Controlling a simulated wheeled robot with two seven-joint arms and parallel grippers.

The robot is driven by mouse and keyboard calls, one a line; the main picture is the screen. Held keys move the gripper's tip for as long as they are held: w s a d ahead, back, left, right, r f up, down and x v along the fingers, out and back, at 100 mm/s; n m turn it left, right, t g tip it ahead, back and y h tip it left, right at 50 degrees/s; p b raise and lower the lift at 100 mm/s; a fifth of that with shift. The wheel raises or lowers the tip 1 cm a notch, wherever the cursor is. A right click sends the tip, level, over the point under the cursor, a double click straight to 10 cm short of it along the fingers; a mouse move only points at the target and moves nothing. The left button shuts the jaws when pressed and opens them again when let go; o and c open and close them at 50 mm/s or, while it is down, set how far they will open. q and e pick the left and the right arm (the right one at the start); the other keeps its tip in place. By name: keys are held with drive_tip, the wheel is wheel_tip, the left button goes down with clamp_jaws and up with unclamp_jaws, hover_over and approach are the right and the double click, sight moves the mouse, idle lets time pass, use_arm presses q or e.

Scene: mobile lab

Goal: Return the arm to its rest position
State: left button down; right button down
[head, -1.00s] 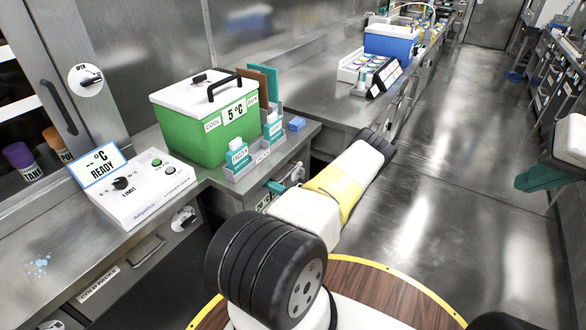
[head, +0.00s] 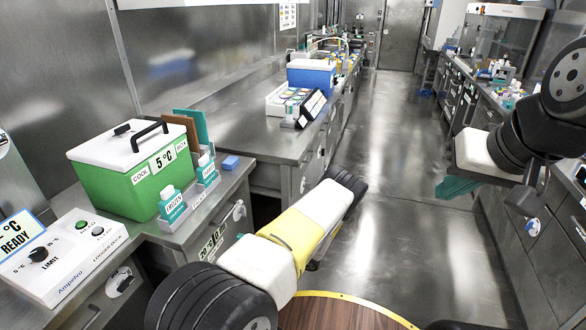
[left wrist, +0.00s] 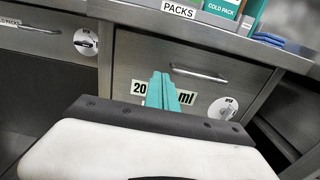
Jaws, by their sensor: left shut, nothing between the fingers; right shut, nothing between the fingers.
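My left arm (head: 275,255) comes in from the lower left in the head view, its forearm reaching over the floor beside the bench. Its gripper fingers are hidden there. In the left wrist view my left gripper (left wrist: 163,90) shows teal fingers, shut and empty, in front of a drawer (left wrist: 215,70) with a volume label ending in "ml". The fingers cover part of that label. My right gripper (head: 457,187) shows as teal fingers at the right of the head view, shut and empty, above the aisle floor.
A green cool box (head: 125,180), a logger box (head: 65,258) and a rack of cold packs (head: 190,205) stand on the left bench. The right bench (head: 500,125) holds labware. The aisle floor (head: 390,130) is clear.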

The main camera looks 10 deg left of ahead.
use_arm(q)
drive_tip(key=s+d+r+n+g+h, duration=0.1)
drive_tip(key=s+d+r+n+h, duration=0.2)
drive_tip(key=r, duration=0.5)
drive_tip(key=s+d+r+n+g+h, duration=0.1)
drive_tip(key=d+r+n+g+h, duration=0.1)
drive_tip(key=r+n+h, duration=0.5)
drive_tip(key=s+d+r+n+g+h, duration=0.1)
drive_tip(key=d+r+n+h, duration=0.15)
drive_tip(key=r, duration=0.75)
drive_tip(key=s+d+r+n+t+h, duration=0.2)
drive_tip(key=s+d+r+t+h, duration=0.2)
drive_tip(key=r, duration=0.7)
drive_tip(key=s+d+r+n+t+h, duration=0.3)
drive_tip(key=s+d+r+t, duration=0.2)
drive_tip(key=s+d+r, duration=0.4)
drive_tip(key=s+r, duration=0.2)
drive_tip(key=s, duration=0.1)
drive_tip(key=shift+s+n+h, duration=0.2)
drive_tip(key=shift+n+h, duration=0.15)
